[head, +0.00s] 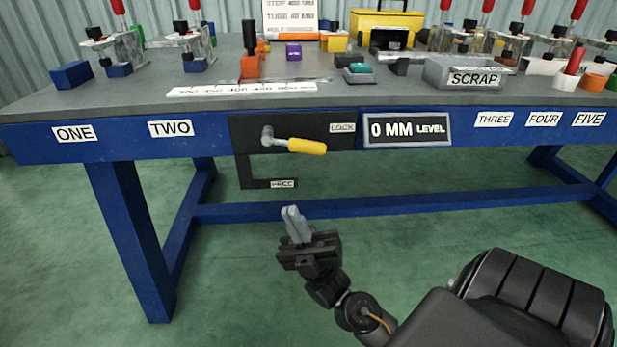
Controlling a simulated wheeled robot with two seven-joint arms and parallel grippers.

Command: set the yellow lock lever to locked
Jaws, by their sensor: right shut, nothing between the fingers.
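The yellow lock lever (306,146) is on a black plate (245,133) on the front of the blue table. It points right and slightly down from a grey pivot (267,136). A LOCK label (342,128) is just above and right of the lever's tip. A second label (283,184), seemingly reading FREE, is on the plate's lower arm, below the lever. My right gripper (293,224) is in front of the table and below the lever, apart from it. Its fingers are together, point up and hold nothing. My left gripper is not in view.
A 0 MM LEVEL sign (407,130) is right of the plate. The grey tabletop (130,108) carries clamps, a SCRAP tray (463,74), a yellow toolbox (385,22) and small blocks. A blue crossbar (400,206) runs low behind my gripper. The space before the lever is clear.

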